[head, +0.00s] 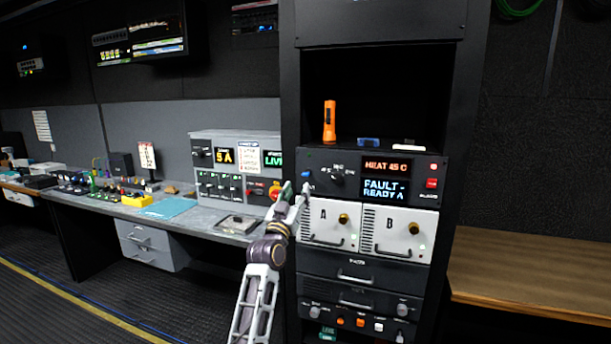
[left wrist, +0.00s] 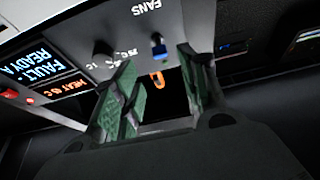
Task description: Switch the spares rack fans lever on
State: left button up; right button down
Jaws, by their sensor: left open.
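The fans lever (head: 306,174) is a small lever with a blue tip at the left end of the rack's upper control panel (head: 318,160). In the left wrist view, which is turned upside down, the blue lever (left wrist: 158,45) stands below the word FANS. My left gripper (head: 296,192) is open just in front of the panel's left edge, close to the lever and a little below it in the head view. In the left wrist view the lever shows between the open green-padded fingers (left wrist: 157,75), without clear contact. My right gripper is not in view.
A dark knob (head: 337,177) and displays reading HEAT 45 C and FAULT - READY A (head: 385,189) sit right of the lever. White modules A (head: 324,236) and B (head: 391,247) are below. An orange flashlight (head: 329,122) stands on the shelf above. A desk console (head: 232,148) is left.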

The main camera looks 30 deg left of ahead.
aim_at(305, 173)
pick_arm(q)
jog(key=x, duration=0.4)
jog(key=shift+w+a+r, duration=0.1)
jog(key=shift+w, duration=0.1)
jog(key=shift+p+x, duration=0.4)
jog(key=shift+x, duration=2.15)
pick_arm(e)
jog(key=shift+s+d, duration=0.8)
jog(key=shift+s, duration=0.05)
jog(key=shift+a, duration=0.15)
pick_arm(q)
jog(key=c, duration=0.5)
grip_shut()
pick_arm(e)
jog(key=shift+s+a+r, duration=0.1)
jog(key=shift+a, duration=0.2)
